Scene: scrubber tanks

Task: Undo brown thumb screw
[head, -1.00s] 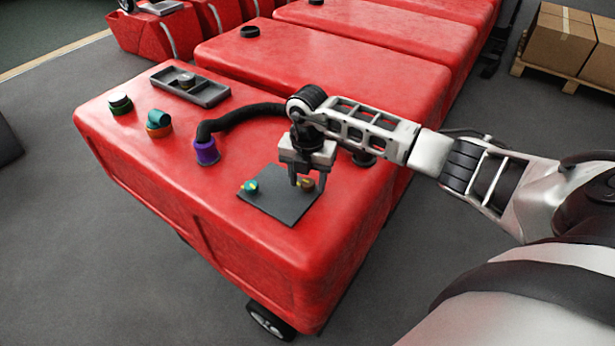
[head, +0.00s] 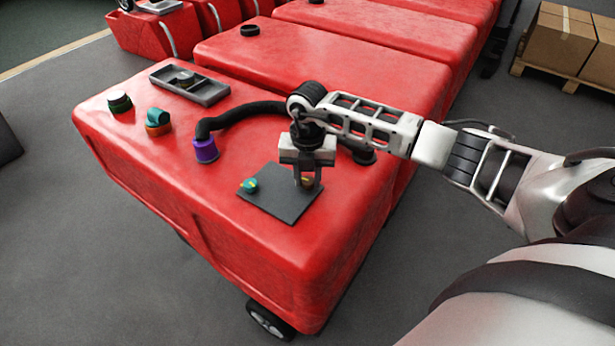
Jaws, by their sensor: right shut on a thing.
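The brown thumb screw (head: 308,182) is on the right part of a dark grey square plate (head: 282,205) on top of the red tank (head: 215,225). My right gripper (head: 307,184) points straight down over it and is shut on it, with the fingers hiding most of the screw. A teal thumb screw (head: 250,185) with a yellow mark is at the plate's left corner, apart from the gripper. My left gripper is not in view.
A black hose ends in a purple collar (head: 205,151) behind the plate. An orange and teal fitting (head: 158,122), a green-ringed cap (head: 119,101) and a grey tray (head: 190,84) stand farther left. More red tanks are behind.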

